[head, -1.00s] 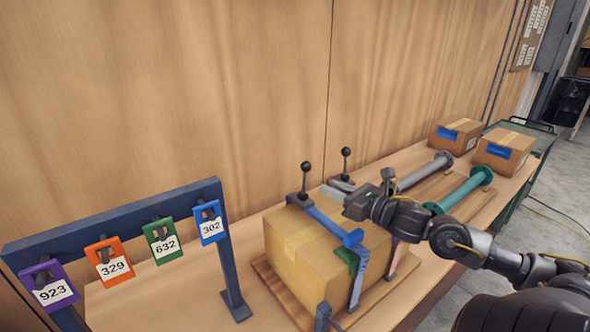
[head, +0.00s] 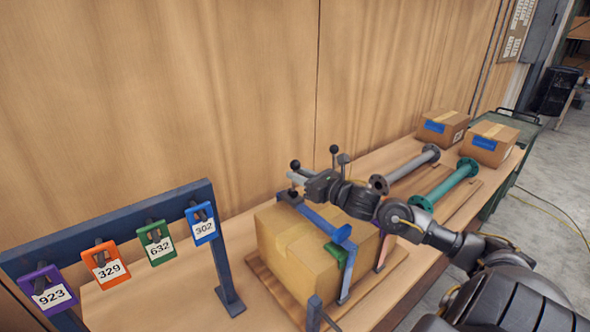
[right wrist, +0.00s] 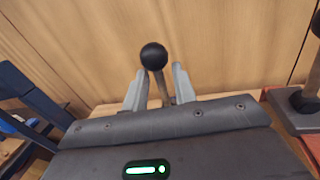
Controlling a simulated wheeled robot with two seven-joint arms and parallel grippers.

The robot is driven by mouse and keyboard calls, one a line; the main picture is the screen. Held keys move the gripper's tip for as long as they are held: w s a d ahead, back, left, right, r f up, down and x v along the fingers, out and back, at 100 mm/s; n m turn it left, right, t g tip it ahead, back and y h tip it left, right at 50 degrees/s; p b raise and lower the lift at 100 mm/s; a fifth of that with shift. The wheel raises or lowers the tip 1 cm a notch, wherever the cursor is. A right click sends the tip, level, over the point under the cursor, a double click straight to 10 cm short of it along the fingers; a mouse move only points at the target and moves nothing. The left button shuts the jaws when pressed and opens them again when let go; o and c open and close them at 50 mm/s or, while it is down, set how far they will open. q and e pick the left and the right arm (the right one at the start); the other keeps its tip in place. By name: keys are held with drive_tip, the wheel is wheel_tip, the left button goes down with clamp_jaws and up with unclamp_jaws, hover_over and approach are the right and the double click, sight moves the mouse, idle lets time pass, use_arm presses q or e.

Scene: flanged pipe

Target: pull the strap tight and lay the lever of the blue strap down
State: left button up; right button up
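The blue strap (head: 318,218) runs over the top of a cardboard box (head: 283,247) and down its front side. Its lever, topped by a black ball knob (head: 295,164), stands up at the strap's back end. In the right wrist view the knob (right wrist: 153,56) and its stem show between my right gripper's fingers. My right gripper (head: 292,178) is open around the lever, with gaps visible beside the stem. The wrist covers part of the box's far top edge. A green piece (head: 335,252) sits by the strap's front side. My left gripper is not in view.
A second upright lever (head: 334,150) stands just right of the first, close to my wrist. A rack with coloured number tags (head: 107,265) stands at left. Grey (head: 410,168) and green (head: 447,184) flanged pipes lie at right, with two smaller boxes behind.

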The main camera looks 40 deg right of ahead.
drive_tip(key=shift+w+a, duration=0.25)
drive_tip(key=shift+w, duration=0.7)
clamp_jaws()
